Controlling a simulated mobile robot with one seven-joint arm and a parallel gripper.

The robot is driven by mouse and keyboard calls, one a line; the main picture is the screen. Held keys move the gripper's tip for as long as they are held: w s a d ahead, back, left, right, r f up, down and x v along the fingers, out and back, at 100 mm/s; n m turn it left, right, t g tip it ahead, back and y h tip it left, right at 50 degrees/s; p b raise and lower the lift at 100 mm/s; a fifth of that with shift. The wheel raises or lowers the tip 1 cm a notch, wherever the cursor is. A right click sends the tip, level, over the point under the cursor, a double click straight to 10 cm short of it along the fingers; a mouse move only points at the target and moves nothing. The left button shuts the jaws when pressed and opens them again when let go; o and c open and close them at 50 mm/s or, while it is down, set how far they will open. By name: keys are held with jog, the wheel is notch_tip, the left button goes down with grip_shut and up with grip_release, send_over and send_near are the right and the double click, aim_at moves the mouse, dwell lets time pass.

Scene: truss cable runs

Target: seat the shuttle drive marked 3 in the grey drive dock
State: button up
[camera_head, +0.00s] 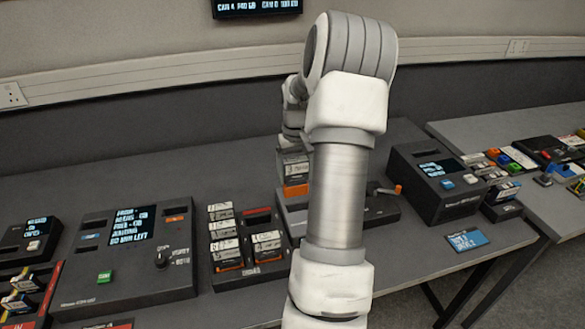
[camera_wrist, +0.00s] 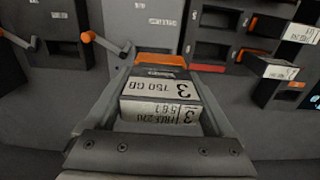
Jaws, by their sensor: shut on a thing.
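My gripper (camera_wrist: 160,72) is shut on the shuttle drive marked 3 (camera_wrist: 158,90), with a finger on each side of it. The drive has a white label reading 3 and 150 GB and an orange end pointing away from the wrist. In the head view the held drive (camera_head: 296,172) is just left of my arm, with its orange end down. In the wrist view the dock (camera_wrist: 139,22) lies beyond the drive. I cannot tell any contact between them.
A rack (camera_head: 262,268) of several labelled drives stands left of my arm. A console with a screen (camera_head: 125,255) is further left. A dark box with a screen (camera_head: 437,180) stands right of the dock, near a blue card (camera_head: 467,240). A second table is at right.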

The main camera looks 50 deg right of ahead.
jog(key=p, duration=0.2)
jog(key=d+r+p, duration=0.1)
jog(key=p, duration=0.1)
jog(key=shift+w+d+p, duration=0.1)
jog(key=shift+w+p, duration=0.15)
jog(key=shift+p, duration=0.05)
jog(key=shift+d+f+p, duration=0.35)
jog(key=shift+f+p, duration=0.1)
jog(key=shift+p, duration=0.75)
notch_tip(320, 180, down, 6)
jog(key=b, duration=0.4)
jog(key=shift+f, duration=0.2)
jog(key=shift+f+b, duration=1.7)
jog(key=shift+f, duration=0.5)
dwell(1.4)
jog(key=o, duration=1.5)
jog(key=shift+r, duration=0.1)
